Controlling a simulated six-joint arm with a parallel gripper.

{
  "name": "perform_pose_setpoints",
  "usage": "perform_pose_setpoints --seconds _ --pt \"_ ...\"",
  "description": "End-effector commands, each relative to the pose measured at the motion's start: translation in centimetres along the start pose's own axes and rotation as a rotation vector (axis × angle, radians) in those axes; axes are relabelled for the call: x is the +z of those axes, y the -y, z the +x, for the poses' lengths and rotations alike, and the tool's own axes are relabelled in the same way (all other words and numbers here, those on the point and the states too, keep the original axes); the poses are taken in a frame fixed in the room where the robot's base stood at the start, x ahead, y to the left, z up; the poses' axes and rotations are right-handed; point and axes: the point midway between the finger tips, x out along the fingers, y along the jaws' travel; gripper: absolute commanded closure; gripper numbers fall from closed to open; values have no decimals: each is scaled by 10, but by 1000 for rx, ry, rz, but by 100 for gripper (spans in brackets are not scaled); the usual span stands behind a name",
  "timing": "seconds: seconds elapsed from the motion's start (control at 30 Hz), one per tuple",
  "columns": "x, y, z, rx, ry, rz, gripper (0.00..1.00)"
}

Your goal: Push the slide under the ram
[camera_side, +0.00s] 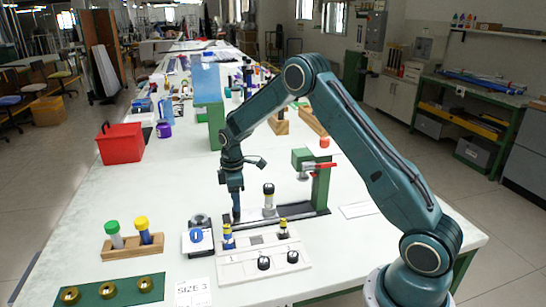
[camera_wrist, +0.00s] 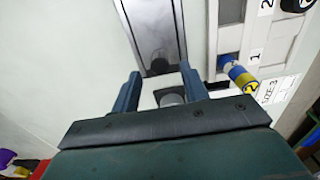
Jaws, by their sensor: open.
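The green press (camera_side: 318,180) with a red handle stands at the right end of a dark rail (camera_side: 300,216), its ram over the rail. In the side view, an upright rod (camera_side: 268,197) with a dark top and pale base stands on the rail, left of the press and apart from it; this seems to be the slide. My gripper (camera_side: 236,217) points down at the rail's left end, left of the rod. In the wrist view my open gripper (camera_wrist: 158,88) has its fingers apart, with the grey rail (camera_wrist: 150,30) ahead.
A white numbered tray (camera_side: 250,262) with blue-and-yellow blanks and black knobs lies in front of the rail. Left are a white device (camera_side: 190,243), a wooden rack (camera_side: 120,250) and a green ring board (camera_side: 100,298). A red bin (camera_side: 120,145) stands farther back.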

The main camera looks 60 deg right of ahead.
Motion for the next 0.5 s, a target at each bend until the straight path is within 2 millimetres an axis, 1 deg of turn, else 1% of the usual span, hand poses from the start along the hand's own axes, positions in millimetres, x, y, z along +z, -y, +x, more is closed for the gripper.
perform_pose_setpoints --seconds 0.03,0.2,0.33,0.5 --pt "0 1 8 -3 2 0 56" --pt "0 0 27 -1 1 0 56" --pt "0 0 35 -1 1 0 56" --pt "0 0 38 0 0 0 56"
